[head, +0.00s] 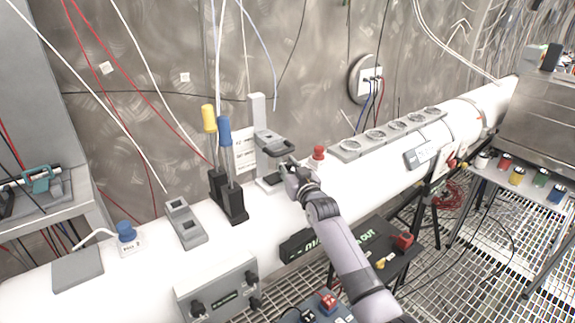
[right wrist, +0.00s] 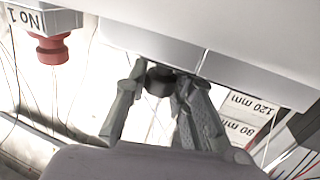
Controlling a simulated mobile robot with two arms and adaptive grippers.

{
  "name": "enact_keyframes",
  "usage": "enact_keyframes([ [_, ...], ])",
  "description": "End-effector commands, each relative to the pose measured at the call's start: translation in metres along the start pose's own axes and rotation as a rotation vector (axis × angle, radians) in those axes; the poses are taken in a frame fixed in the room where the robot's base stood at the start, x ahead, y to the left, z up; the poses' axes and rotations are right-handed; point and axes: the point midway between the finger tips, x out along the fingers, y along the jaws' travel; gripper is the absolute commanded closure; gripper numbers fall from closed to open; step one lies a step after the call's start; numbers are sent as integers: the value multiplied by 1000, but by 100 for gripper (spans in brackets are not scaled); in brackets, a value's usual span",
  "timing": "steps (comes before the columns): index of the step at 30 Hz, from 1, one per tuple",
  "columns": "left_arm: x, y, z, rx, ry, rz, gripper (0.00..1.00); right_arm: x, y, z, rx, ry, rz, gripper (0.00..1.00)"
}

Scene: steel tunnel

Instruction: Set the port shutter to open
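A grey fixture with an upright post (head: 256,115) and a jutting plate (head: 272,143) stands on the white pipe; I take it for the port shutter, though no label on it is readable. My right gripper (head: 291,172) is at its front right side. In the right wrist view my right gripper (right wrist: 160,88) has one finger on each side of a small black knob (right wrist: 159,82) under a pale grey block (right wrist: 165,45). The fingertips look in contact with the knob. The shutter's opening is hidden. My left gripper is not in view.
A red knob (head: 319,152) stands just right of my gripper; it also shows in the right wrist view (right wrist: 53,48). Yellow (head: 209,118) and blue (head: 224,131) handles stand to the left. A row of round ports (head: 376,133) lies further right.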

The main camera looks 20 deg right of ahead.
Motion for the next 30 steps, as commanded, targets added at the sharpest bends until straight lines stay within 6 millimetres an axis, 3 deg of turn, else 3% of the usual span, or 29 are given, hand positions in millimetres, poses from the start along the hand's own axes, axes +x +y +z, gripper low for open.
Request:
enact_keyframes([
  [9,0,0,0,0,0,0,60,0,0,0,0,0,0,100],
  [23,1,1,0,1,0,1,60,0,1,1,-1,0,0,100],
  [30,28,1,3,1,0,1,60,9,32,5,-6,2,1,100],
])
